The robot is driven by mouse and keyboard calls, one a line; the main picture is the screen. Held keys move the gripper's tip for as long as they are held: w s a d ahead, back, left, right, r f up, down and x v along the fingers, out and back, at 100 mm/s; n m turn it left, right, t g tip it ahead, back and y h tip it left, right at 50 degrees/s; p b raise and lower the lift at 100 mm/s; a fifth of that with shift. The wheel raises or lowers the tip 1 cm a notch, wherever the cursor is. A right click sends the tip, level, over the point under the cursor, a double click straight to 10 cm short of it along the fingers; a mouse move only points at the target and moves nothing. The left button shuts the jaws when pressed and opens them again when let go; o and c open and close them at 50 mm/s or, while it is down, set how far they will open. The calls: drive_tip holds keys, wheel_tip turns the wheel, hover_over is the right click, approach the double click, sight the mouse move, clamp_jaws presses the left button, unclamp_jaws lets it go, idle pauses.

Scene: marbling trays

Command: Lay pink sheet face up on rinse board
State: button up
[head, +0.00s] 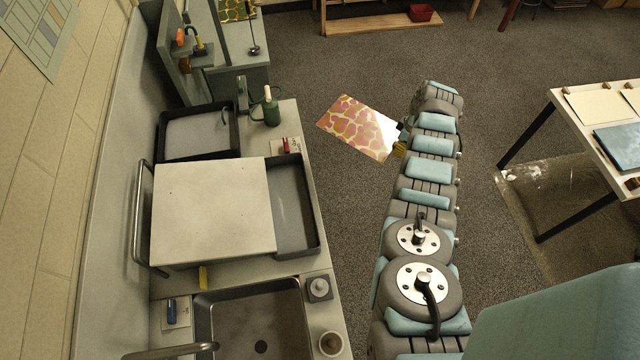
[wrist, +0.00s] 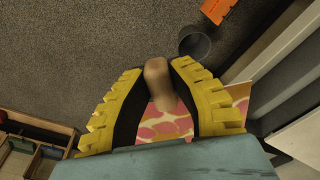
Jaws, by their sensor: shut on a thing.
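The pink sheet (head: 352,124) has a pink, red and yellow marbled pattern that faces up to the head camera. It hangs over the open floor, right of the counter, with a bright glare at its right end. My gripper (head: 400,148) is shut on that right end. In the wrist view, part of the sheet (wrist: 160,124) shows between the yellow fingers. A tan rounded piece (wrist: 157,78) also shows there; I cannot tell what it is. A pale, bare board (head: 213,210), which looks like the rinse board, lies across a dark tray on the counter, left of the sheet.
A dark tray (head: 307,232) shows beside the board, and another tray (head: 235,140) lies behind. A green can (head: 270,106) stands near the counter edge. A sink (head: 250,320) is in front. A table (head: 558,108) with sheets stands at right. Floor between is clear.

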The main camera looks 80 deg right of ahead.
drive_tip(key=w+a+f+n, duration=0.2)
drive_tip(key=w+a+n, duration=0.2)
drive_tip(key=w+a, duration=0.3)
drive_tip(key=w+a+f+n+t+y, duration=0.1)
drive_tip(key=w+a+f+n, duration=0.2)
drive_tip(key=w, duration=1.3)
drive_tip(key=a+n, duration=0.2)
drive_tip(key=a, duration=0.3)
drive_tip(key=shift+w+f+y, duration=0.15)
drive_tip(key=shift+f+y, duration=0.1)
drive_tip(key=shift+y, duration=0.05)
drive_tip(key=shift+f+b, duration=0.1)
drive_tip(key=shift+b, duration=0.6)
drive_tip(key=shift+w+a+f+b, duration=0.6)
drive_tip(key=shift+w+a, duration=0.25)
drive_tip(key=shift+w, duration=1.1)
drive_tip(key=shift+w+a+f+b, duration=0.5)
drive_tip(key=shift+w+a, duration=0.35)
drive_tip(key=shift+w, duration=1.15)
drive_tip(key=shift+w+a+f+b, duration=0.6)
drive_tip(key=shift+w+a, duration=0.25)
drive_tip(key=shift+w, duration=1.1)
drive_tip(key=shift+r, duration=0.1)
